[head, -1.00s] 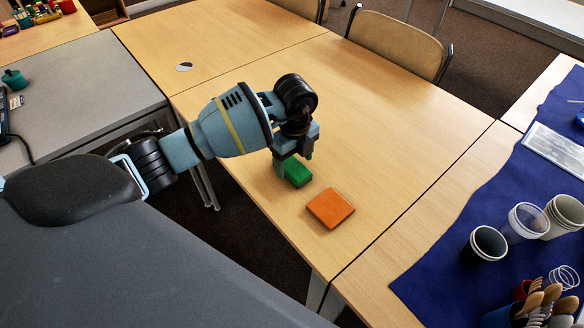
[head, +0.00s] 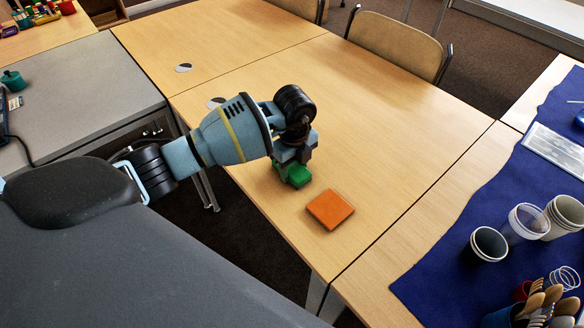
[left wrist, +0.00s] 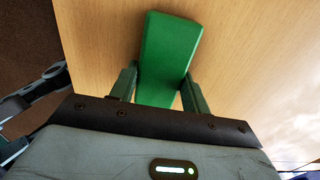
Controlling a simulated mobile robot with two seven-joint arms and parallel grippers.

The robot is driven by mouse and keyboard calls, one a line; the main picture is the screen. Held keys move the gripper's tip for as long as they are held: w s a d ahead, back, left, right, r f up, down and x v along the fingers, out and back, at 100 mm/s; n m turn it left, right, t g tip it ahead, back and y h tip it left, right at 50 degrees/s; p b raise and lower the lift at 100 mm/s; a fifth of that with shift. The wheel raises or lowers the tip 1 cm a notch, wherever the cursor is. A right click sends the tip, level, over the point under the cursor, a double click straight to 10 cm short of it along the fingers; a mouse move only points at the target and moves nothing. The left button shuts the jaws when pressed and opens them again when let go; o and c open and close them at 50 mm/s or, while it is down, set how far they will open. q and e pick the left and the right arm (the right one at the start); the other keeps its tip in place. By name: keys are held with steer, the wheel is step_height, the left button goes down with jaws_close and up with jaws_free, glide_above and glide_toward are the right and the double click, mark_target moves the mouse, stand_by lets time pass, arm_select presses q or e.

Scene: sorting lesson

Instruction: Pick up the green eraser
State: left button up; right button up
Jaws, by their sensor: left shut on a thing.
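The green eraser (head: 299,177) is a small block near the front edge of the wooden table. My left gripper (head: 289,171) comes down over it from the left and is shut on it. In the left wrist view the green eraser (left wrist: 170,45) lies between the two fingers of my left gripper (left wrist: 158,82), its long end pointing away from the palm. Part of it is hidden by the gripper in the head view. I cannot tell whether it is clear of the table top. My right gripper is not in view.
An orange block (head: 330,209) lies just right of the eraser. A blue cloth (head: 440,268) at the right carries several cups (head: 489,245) and brushes (head: 538,305). The table (head: 390,120) behind the gripper is clear. Chairs (head: 398,42) stand at its far side.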

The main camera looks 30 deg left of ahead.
mark_target(294, 170)
arm_select(q)
steer(key=shift+r, duration=0.2)
steer(key=shift+r, duration=0.25)
steer(key=r, duration=0.2)
steer(key=shift+s+d+r, duration=0.15)
steer(key=shift+s+r, duration=0.15)
steer(key=shift+r, duration=0.1)
steer(key=s+d, duration=0.2)
steer(key=s, duration=0.2)
steer(key=s+d+r, duration=0.1)
steer(key=s+d, duration=0.1)
steer(key=s, duration=0.3)
steer(key=s+d+p, duration=0.1)
steer(key=s+d, duration=0.1)
steer(key=s, duration=0.3)
steer(key=shift+d+r, duration=0.2)
steer(key=shift+d, duration=0.05)
